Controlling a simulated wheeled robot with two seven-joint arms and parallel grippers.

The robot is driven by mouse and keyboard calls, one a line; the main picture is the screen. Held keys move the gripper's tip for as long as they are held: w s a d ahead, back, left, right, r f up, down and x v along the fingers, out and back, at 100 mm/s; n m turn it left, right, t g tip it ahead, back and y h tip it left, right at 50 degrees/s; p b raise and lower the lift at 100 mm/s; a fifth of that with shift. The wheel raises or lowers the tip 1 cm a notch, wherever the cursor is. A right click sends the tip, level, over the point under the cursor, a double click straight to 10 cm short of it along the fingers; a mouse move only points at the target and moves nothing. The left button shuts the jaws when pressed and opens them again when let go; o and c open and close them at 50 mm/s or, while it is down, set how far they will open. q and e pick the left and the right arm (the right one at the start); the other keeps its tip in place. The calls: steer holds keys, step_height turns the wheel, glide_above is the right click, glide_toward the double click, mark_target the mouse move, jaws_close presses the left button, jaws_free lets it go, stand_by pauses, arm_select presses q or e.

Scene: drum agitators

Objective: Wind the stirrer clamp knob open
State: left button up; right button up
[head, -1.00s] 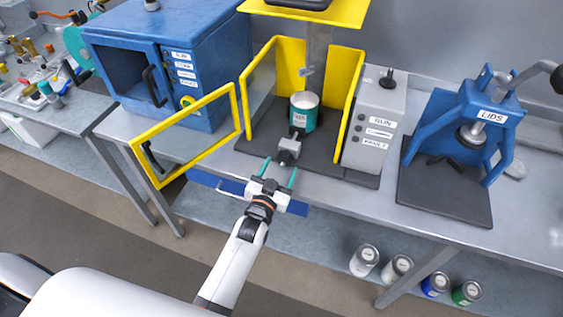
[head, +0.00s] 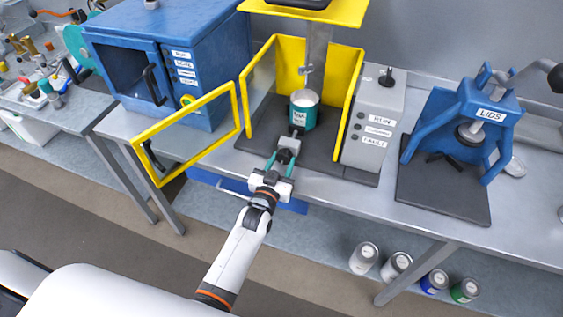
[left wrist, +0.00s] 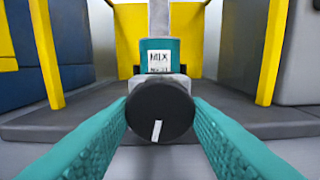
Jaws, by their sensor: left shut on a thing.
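The clamp knob (left wrist: 160,108) is a black round disc with a white mark, on the front of a grey clamp block (head: 288,144). The mark points down, tilted slightly left at its lower end. My left gripper (head: 281,160) has its two teal fingers on either side of the knob and is shut on it. The fingers also frame the knob in the left wrist view. Behind the block stands a teal can with a white label (head: 304,112), on the dark base of the yellow-framed stirrer (head: 352,98). My right gripper is not in view.
The yellow-framed door (head: 186,133) stands open at left, beside the blue cabinet (head: 165,60). The grey control box (head: 375,125) is right of the stirrer. A blue LIDS press (head: 470,120) stands further right. Several cans (head: 398,266) sit on the lower shelf.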

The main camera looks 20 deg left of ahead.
arm_select(q)
steer(key=n, duration=0.2)
steer(key=shift+n, duration=0.3)
steer(key=o, duration=1)
steer(key=s+b, duration=0.1)
steer(key=s, duration=1.1)
steer(key=shift+a+b, duration=0.2)
steer(key=shift+b, duration=0.2)
